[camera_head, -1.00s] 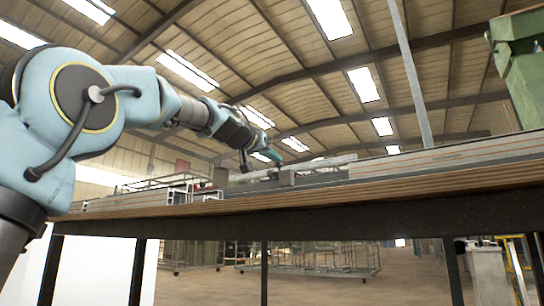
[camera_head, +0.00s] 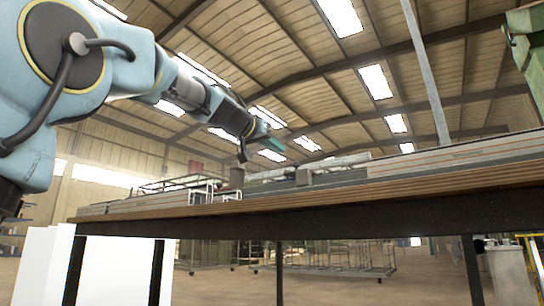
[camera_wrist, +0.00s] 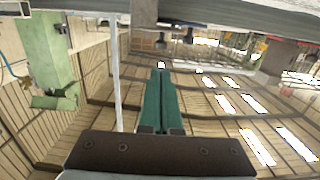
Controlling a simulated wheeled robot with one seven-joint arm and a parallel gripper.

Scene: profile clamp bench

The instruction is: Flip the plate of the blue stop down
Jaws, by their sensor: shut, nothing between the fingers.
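My gripper (camera_head: 276,155) is shut and empty above the bench top, in the head view. Its green fingers lie side by side in the wrist view (camera_wrist: 160,75), with nothing between them. Two upright grey-brown blocks stand on the bench near it in the head view: a left block (camera_head: 237,178) and a right block (camera_head: 304,178). Similar blocks show at the top of the wrist view (camera_wrist: 144,14) and at its right (camera_wrist: 276,60). I cannot make out any blue on them, so I cannot tell which is the blue stop or how its plate lies.
The long bench (camera_head: 330,211) crosses the head view, seen from low down. Grey profile lengths (camera_head: 440,164) lie along it at the right. A green machine part (camera_head: 526,60) stands at the far right. The air above the bench around my gripper looks free.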

